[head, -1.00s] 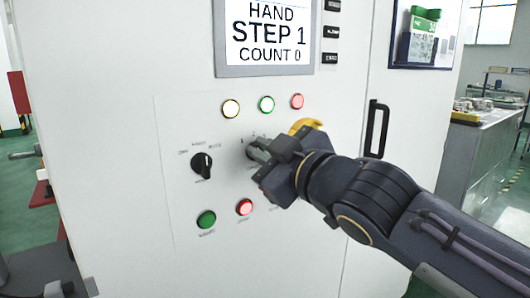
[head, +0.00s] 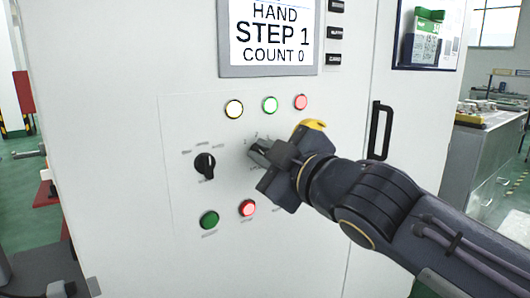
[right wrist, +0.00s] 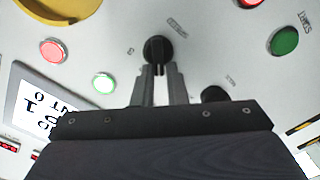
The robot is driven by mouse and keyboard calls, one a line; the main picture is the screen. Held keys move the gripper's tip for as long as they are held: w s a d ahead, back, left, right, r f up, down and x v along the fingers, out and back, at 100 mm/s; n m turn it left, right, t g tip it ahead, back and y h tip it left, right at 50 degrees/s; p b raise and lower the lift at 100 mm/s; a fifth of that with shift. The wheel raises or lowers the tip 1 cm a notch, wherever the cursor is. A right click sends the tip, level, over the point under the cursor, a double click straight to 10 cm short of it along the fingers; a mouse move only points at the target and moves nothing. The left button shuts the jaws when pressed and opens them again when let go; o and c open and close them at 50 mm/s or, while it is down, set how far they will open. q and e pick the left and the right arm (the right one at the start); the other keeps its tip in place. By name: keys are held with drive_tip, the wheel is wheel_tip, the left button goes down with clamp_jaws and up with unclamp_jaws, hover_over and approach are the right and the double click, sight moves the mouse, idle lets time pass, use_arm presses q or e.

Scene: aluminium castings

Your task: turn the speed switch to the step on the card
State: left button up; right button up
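The speed switch (right wrist: 157,48) is a black knob on the white cabinet's panel. In the right wrist view, my right gripper (right wrist: 160,70) has its two fingers close on either side of the knob's handle. The display (head: 270,35) reads HAND, STEP 1, COUNT 0. My left gripper is out of view.
A second black knob (head: 204,165) sits left of the switch. Three lamps (head: 270,104) are above; a green button (head: 209,219) and a red button (head: 247,208) are below. A red button on yellow (right wrist: 60,8) is nearby. A black door handle (head: 380,130) is to the right.

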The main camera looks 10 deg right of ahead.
drive_tip(key=o, duration=0.4)
drive_tip(key=v, duration=0.8)
drive_tip(key=shift+p, duration=0.3)
drive_tip(key=shift+w, duration=0.1)
